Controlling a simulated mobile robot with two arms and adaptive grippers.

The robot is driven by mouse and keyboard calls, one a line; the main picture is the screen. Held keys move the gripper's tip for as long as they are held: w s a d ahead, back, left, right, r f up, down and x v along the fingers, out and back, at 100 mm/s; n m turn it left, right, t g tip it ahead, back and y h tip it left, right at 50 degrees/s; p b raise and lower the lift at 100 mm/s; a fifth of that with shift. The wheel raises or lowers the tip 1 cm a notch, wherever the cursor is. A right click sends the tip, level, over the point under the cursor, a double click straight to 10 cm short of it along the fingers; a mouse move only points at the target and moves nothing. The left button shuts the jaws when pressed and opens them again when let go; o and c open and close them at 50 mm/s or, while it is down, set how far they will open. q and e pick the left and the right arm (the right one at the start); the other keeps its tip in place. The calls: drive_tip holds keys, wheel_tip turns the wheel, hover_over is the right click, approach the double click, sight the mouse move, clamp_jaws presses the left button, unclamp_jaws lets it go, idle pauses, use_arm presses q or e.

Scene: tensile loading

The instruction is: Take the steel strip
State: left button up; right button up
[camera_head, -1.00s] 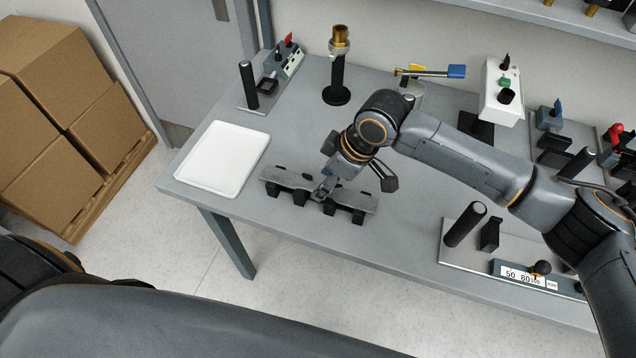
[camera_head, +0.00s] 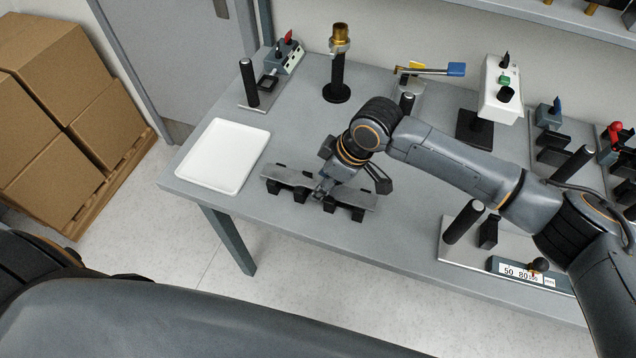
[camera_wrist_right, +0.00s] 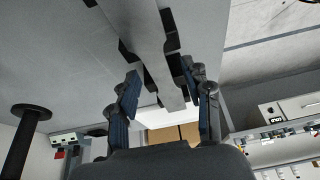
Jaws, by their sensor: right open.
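The steel strip (camera_head: 288,178) is a flat grey bar lying across a row of black supports (camera_head: 301,194) near the table's front edge. My right gripper (camera_head: 321,192) is over the middle of the strip and hides part of it. In the right wrist view the gripper (camera_wrist_right: 167,100) is open, with a blue-padded finger on each side of the strip (camera_wrist_right: 150,50). Both fingers appear apart from the strip. My left gripper is not in view.
A white tray (camera_head: 224,157) lies to the left of the strip. A black post with a brass top (camera_head: 338,75) stands behind. A plate with a black handle (camera_head: 463,222) is at the right.

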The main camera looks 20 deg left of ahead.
drive_tip(key=shift+c, duration=0.2)
clamp_jaws()
drive_tip(key=shift+r, duration=0.1)
